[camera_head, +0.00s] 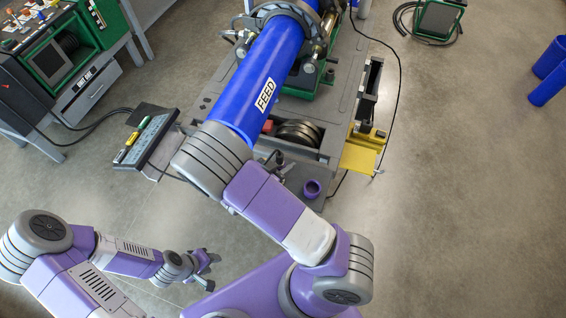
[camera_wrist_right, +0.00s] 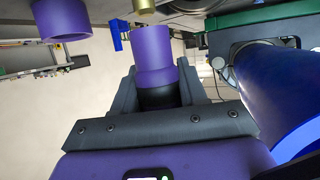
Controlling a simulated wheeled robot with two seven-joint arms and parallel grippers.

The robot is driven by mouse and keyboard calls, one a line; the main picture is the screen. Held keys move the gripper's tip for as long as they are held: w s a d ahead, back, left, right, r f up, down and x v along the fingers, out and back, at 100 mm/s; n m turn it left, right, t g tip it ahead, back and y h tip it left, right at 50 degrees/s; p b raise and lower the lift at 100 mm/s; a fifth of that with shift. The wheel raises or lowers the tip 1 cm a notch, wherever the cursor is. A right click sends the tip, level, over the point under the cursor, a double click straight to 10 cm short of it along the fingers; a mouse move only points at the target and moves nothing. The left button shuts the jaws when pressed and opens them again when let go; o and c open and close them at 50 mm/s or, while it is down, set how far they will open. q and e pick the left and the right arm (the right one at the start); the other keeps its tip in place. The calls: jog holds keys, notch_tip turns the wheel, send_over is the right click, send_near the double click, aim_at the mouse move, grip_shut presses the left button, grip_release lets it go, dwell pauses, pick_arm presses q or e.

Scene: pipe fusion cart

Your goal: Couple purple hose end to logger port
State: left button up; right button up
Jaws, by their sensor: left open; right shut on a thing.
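A purple hose end (camera_wrist_right: 152,50) with a black collar stands between the dark fingers of my right gripper (camera_wrist_right: 155,92), which is shut on it, in the right wrist view. A brass fitting (camera_wrist_right: 145,6) shows just beyond the hose end's mouth, cut by the top edge; a gap shows between them. I cannot tell whether it is the logger port. In the head view my own right arm covers much of the area around that gripper. My left gripper (camera_head: 207,264) is open and empty, low at the left, away from the cart.
A blue pipe (camera_head: 262,75) marked FEED lies across the cart. A yellow bracket (camera_head: 360,155) projects at its right. A tray (camera_head: 150,140) stands left.

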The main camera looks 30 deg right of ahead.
jog(key=shift+f+b, duration=1.2)
jog(key=shift+f, duration=0.65)
jog(key=shift+f, duration=0.1)
jog(key=shift+c, duration=0.5)
jog(key=o, duration=1.3)
jog(key=p+v, duration=0.1)
jog(key=v, duration=0.6)
jog(key=shift+s+a+r, duration=0.1)
jog(key=shift+a+r, duration=0.1)
jog(key=shift+a, duration=0.05)
